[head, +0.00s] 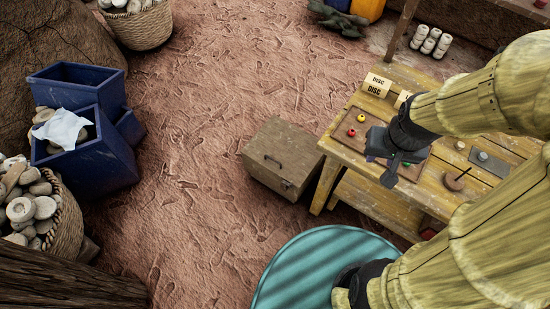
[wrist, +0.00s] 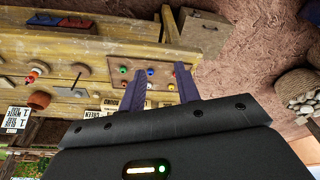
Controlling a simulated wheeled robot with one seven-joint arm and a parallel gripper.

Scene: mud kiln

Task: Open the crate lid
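The crate (head: 283,158) is a brown-grey wooden box on the mud floor, left of the yellow wooden table. Its lid is down, with a dark handle on top and a small latch-like fitting on the front side. It also shows at the top of the wrist view (wrist: 203,32). My gripper (head: 385,168) is over the table's left part, to the right of the crate and apart from it. In the wrist view (wrist: 158,70) its two fingers stand apart with nothing held between them. The table's board with coloured knobs lies beyond the fingers.
The yellow table (head: 355,175) carries a board with coloured pieces and DISC signs (head: 376,86). A teal round mat (head: 325,265) lies in front. Blue bins (head: 95,150) and stone-filled baskets (head: 66,222) stand left. Floor left of the crate is clear.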

